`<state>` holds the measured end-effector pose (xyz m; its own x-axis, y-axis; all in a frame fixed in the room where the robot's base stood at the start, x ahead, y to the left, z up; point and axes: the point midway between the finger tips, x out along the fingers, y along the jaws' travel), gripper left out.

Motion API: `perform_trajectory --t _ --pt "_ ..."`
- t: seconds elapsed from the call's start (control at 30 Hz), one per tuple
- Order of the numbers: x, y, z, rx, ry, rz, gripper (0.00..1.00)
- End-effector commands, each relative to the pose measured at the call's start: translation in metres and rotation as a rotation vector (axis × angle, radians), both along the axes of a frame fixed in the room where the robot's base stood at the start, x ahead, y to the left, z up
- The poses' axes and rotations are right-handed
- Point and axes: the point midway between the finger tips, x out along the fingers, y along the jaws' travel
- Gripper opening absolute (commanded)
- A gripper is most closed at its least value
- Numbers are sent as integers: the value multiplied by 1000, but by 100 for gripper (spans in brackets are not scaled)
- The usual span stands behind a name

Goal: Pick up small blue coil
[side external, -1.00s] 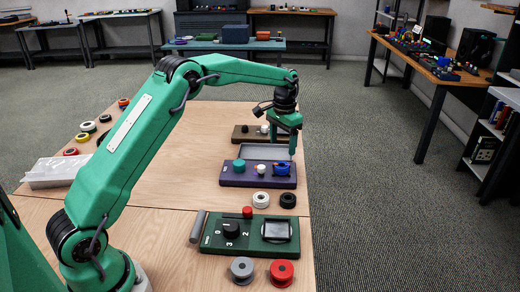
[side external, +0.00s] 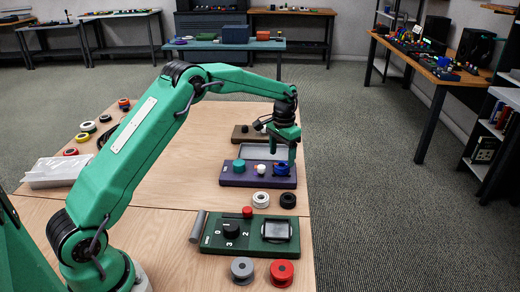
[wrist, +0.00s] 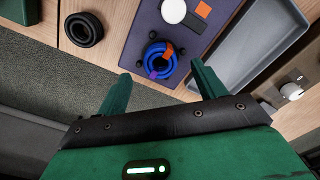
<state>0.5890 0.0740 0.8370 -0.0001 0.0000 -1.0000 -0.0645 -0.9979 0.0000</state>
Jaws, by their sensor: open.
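The small blue coil (side external: 282,169) sits at the right end of the purple board (side external: 231,181). In the wrist view the blue coil (wrist: 160,60) lies among small dark posts, with a purple tag and an orange tag on it. My gripper (side external: 283,158) is above the right part of the purple board, close over the coil. In the wrist view my gripper (wrist: 160,82) has its two fingers apart, with the coil just beyond and between their tips. Nothing is held.
On the purple board stand a teal knob (side external: 239,165) and a white knob (wrist: 173,10). A grey tray (wrist: 228,62) lies alongside. Black (side external: 288,200) and white (side external: 261,199) rings, and a green board (side external: 215,241), lie nearer the camera. The table's right edge is close.

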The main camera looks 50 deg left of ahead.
Motion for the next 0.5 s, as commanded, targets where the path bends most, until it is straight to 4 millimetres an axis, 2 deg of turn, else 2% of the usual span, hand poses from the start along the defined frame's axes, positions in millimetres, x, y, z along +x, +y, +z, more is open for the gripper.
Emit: perform_trajectory --t 0.23,0.5 --pt "-1 0 -29 0 2 0 69" --pt "-1 0 -37 0 -1 0 69"
